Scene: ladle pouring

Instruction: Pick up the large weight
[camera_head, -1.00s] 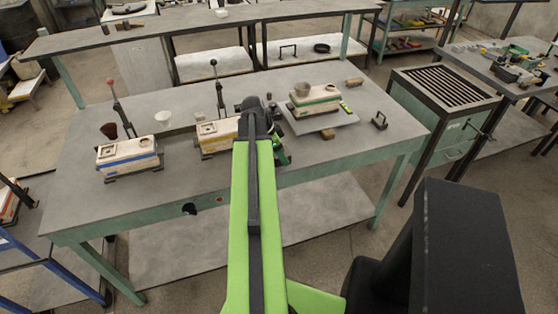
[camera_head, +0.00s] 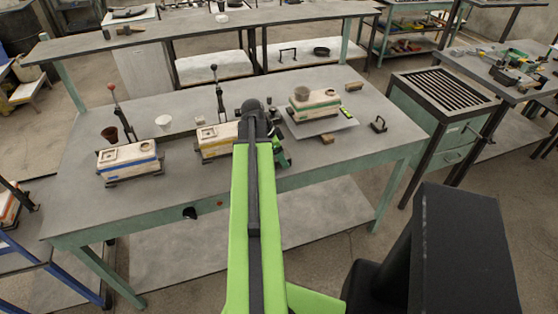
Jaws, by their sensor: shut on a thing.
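My green and black arm reaches forward over the workbench. My gripper (camera_head: 281,156) is at its far end, beside the middle mould and left of the grey plate, mostly hidden behind the arm. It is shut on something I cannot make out. I cannot tell for sure which thing is the large weight; a dark handled piece (camera_head: 377,125) stands on the bench's right side, apart from my gripper.
A left mould (camera_head: 128,160) and a middle mould (camera_head: 215,141) stand on the bench (camera_head: 195,182). A right mould (camera_head: 327,103) with a cup (camera_head: 301,93) rests on a grey plate (camera_head: 322,128). A slatted cabinet (camera_head: 443,84) stands to the right.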

